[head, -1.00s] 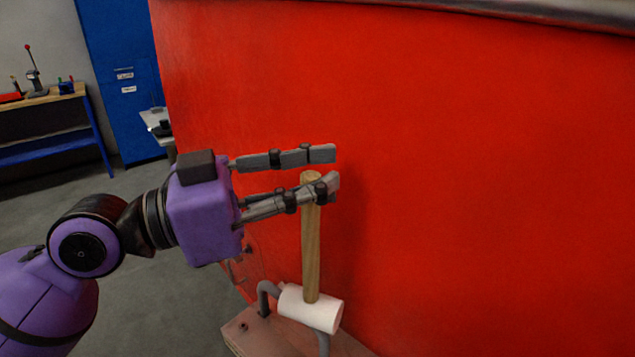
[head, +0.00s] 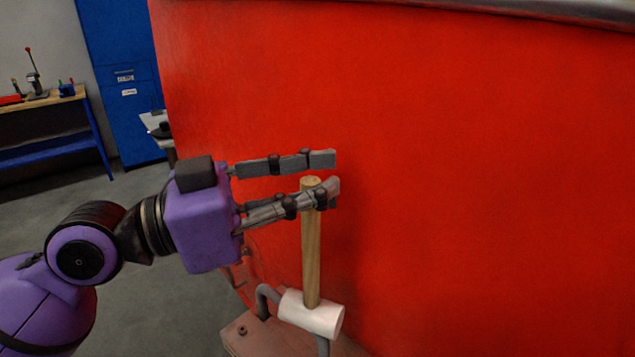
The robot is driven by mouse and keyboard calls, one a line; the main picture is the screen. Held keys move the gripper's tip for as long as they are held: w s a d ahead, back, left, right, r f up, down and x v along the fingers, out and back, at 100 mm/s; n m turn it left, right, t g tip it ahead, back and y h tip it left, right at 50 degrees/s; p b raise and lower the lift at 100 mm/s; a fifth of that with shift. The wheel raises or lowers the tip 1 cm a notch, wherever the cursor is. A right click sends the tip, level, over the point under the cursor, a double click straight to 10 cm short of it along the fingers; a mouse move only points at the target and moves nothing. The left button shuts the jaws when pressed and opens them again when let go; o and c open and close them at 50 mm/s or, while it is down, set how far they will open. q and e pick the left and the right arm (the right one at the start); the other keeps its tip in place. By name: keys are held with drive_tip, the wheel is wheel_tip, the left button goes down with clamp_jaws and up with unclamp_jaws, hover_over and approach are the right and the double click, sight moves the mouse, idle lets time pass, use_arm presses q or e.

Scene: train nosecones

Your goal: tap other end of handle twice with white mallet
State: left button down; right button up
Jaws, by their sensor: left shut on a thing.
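The white mallet (head: 312,312) hangs head down, its wooden shaft (head: 312,255) close to upright. My left gripper (head: 326,175) is shut on the shaft near its top end, in front of the red panel. The mallet head is at the grey curved handle (head: 266,298), which shows on the left of the head and again below it. The head hides the middle of the handle. I cannot tell whether head and handle touch. My right gripper is not in view.
The large red panel (head: 480,180) fills the right side. A reddish ledge (head: 250,337) with a bolt lies below the handle. A blue cabinet (head: 120,80) and a workbench (head: 40,100) stand far back on the left, with open grey floor before them.

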use_arm(q)
drive_tip(key=shift+f, duration=0.55)
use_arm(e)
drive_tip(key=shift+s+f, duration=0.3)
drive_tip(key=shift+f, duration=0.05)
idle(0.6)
use_arm(q)
drive_tip(key=shift+r, duration=0.95)
drive_tip(key=shift+r+p, duration=1.15)
drive_tip(key=shift+r, duration=1.25)
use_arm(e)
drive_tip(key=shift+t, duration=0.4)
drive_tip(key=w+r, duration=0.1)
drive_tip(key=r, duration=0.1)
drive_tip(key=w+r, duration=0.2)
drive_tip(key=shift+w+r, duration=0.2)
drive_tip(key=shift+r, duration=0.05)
use_arm(q)
drive_tip(key=shift+f, duration=0.1)
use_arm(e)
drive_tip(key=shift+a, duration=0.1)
